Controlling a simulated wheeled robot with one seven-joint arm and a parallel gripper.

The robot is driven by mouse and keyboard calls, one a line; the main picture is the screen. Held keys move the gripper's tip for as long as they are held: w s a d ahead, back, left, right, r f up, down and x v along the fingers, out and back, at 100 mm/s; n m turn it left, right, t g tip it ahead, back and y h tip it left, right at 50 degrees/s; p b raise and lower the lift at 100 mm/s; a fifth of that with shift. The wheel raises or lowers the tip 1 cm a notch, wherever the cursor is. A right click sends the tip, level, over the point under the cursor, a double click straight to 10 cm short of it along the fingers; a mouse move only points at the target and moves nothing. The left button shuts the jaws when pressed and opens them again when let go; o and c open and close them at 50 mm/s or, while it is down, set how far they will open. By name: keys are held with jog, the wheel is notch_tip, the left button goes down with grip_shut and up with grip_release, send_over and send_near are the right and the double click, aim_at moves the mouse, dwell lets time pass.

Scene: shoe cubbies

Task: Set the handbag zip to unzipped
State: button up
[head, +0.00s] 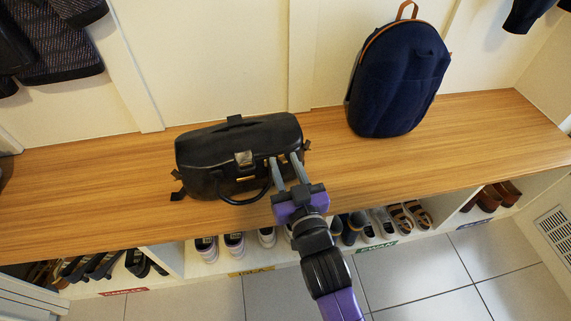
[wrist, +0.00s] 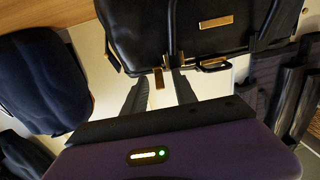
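The black handbag (head: 232,150) sits on the wooden bench top, with a dark carry handle and a metal clasp on its front. It also shows upside down in the wrist view (wrist: 190,30), with a gold plate and gold fittings. My gripper (head: 284,158) is at the bag's right front, its two grey fingers apart. In the wrist view my gripper (wrist: 163,74) shows a small gold tab (wrist: 158,78), perhaps the zip pull, between the fingertips, with space on its sides. I cannot tell whether the fingers touch the bag, or how far the zip is open.
A navy backpack (head: 398,78) stands on the bench (head: 480,130) to the right of the bag. Shoes fill the cubbies below the bench's front edge. Dark clothes (head: 55,45) hang at the upper left. The bench between bag and backpack is clear.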

jog(key=p+v, duration=0.2)
jog(key=v, duration=0.6)
